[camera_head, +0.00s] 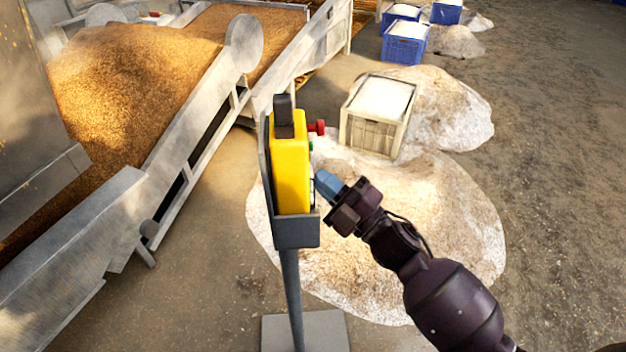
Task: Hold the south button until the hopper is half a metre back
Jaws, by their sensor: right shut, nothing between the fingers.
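A yellow control box (291,165) sits in a grey holder on a post. A red button (317,127) and a green button (311,146) stick out from its right-hand face. I cannot make out which button is the south one; the face is seen almost edge-on. My right gripper (325,183) is shut and empty, its bluish fingertips at the lower part of that face. I cannot tell whether they touch a button. A large metal body (30,110), perhaps the hopper, stands at the left over heaped grain (130,85). My left gripper is not in view.
Metal conveyor frames (190,145) with grain run along the left. A pale crate (377,117) of white material stands behind the box among spilled pale heaps (440,205). Blue crates (405,42) stand at the back. The floor at the right is clear.

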